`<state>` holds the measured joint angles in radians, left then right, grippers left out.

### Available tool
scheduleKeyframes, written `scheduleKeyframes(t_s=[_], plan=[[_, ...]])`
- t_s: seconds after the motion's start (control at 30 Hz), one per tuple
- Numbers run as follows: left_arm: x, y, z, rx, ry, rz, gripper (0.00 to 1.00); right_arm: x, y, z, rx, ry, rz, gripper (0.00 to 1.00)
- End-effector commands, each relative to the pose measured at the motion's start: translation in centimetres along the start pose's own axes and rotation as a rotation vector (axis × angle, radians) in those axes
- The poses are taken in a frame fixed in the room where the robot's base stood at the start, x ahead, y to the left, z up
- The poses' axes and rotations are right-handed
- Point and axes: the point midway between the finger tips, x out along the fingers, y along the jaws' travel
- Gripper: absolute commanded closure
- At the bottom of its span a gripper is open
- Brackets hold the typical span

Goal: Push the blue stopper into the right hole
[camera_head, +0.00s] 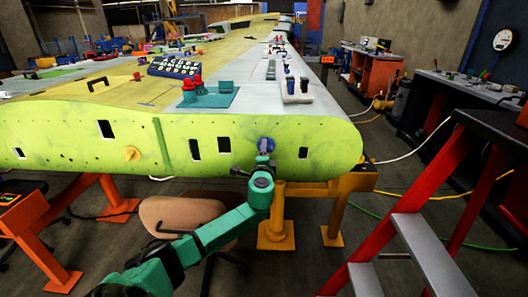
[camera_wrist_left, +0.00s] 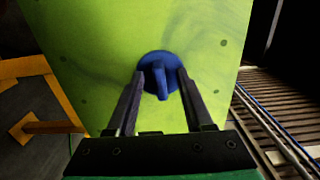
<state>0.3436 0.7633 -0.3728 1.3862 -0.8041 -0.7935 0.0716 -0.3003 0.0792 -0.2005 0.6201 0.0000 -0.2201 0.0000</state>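The blue stopper (camera_head: 265,144) sits at the green end face of the wing (camera_head: 330,143), right of the middle. In the left wrist view the stopper (camera_wrist_left: 158,72) shows a round flange against the green face and a handle pointing outward. I cannot tell how deep it sits. My left gripper (camera_head: 263,163) is just in front of it. In the left wrist view the gripper (camera_wrist_left: 159,100) has its two dark fingers apart, one on each side of the handle, with gaps visible. The hole behind the stopper is hidden. My right gripper is not in view.
A brown stool (camera_head: 183,215) stands below. Red steps (camera_head: 415,225) stand at the right. Orange supports (camera_head: 277,225) hold up the wing.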

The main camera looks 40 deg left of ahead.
Motion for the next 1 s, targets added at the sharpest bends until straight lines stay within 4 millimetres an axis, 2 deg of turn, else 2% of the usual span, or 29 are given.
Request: scheduleKeyframes(t_s=[0.17, 0.27, 0.37, 0.6, 0.7, 0.83, 1.0], plan=[[-0.5, 0.1, -0.1, 0.001, 0.002, 0.001, 0.48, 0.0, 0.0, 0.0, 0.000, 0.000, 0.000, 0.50], [-1.7, 0.1, -0.1, 0.001, 0.003, 0.001, 0.48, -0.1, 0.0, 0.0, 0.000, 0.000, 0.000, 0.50], [-3.9, 0.2, -0.1, 0.001, 0.004, 0.003, 0.48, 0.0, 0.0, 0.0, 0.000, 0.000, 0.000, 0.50], [-10.9, 0.4, -0.1, 0.000, 0.003, 0.005, 0.48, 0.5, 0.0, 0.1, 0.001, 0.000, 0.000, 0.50], [-13.0, 0.3, 0.0, -0.001, 0.002, 0.003, 0.48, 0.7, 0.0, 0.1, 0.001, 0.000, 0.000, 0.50], [-14.4, 0.1, 0.0, 0.000, 0.000, 0.001, 0.48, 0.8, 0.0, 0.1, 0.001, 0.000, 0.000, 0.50], [-14.6, 0.0, 0.0, 0.000, 0.000, 0.000, 0.48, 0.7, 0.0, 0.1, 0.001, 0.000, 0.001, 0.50]])
